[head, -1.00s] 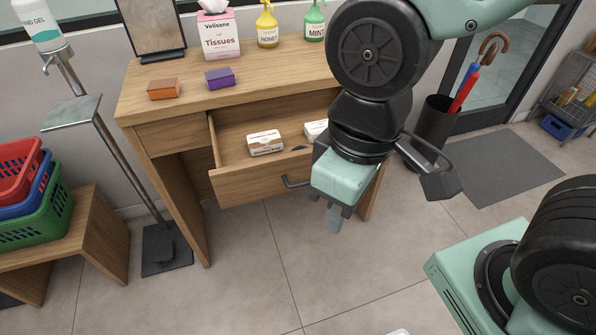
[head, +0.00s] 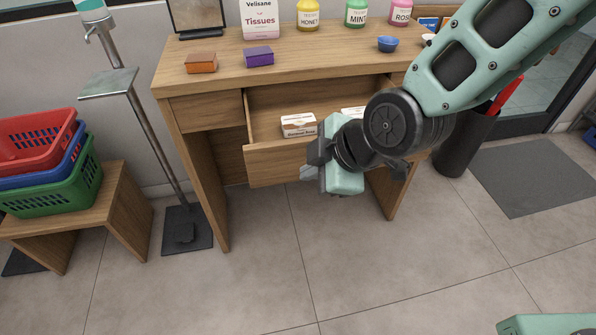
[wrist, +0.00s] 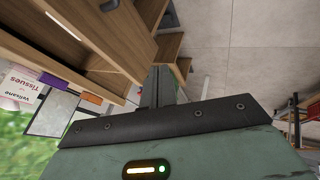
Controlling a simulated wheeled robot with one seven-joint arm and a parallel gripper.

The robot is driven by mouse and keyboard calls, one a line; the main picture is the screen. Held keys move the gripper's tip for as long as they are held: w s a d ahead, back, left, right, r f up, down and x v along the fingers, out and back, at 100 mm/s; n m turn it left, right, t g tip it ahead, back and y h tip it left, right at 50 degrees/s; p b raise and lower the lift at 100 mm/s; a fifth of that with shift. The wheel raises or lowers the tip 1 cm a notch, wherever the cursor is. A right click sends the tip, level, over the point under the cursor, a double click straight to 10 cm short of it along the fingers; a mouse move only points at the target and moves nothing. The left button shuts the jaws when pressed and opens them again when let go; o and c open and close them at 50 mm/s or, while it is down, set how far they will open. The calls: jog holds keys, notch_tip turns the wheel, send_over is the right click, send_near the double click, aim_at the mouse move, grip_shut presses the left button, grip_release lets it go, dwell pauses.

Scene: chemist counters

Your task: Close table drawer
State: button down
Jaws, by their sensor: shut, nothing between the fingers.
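The table drawer (head: 262,165) of the wooden table (head: 170,86) is pulled out in the head view. A white and brown soap box (head: 298,124) lies inside it, and a second pale box (head: 352,111) is partly hidden by my arm. My gripper (head: 307,173) is shut and empty, just in front of the drawer's front panel. In the wrist view the shut fingers (wrist: 158,88) point towards wooden panels, and a metal handle (wrist: 109,5) shows at the top.
On the tabletop stand an orange box (head: 201,63), a purple box (head: 259,57), a tissue box (head: 261,20) and several bottles. Stacked baskets (head: 50,185) sit on a low bench at left. A dark bin (head: 455,145) stands right of the table. The floor in front is clear.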

send_near(273, 175)
notch_tip(273, 175, down, 4)
jog(key=s+a, duration=0.1)
jog(key=s, duration=0.1)
jog(key=shift+w+a+r+p, duration=0.1)
jog(key=shift+w+a+p, duration=0.1)
jog(key=shift+w, duration=0.4)
jog(key=shift+w+a+r+p, duration=0.15)
jog(key=shift+w+a, duration=0.1)
jog(key=shift+w, duration=0.35)
jog(key=shift+w+a, duration=0.2)
jog(key=shift+w, duration=0.35)
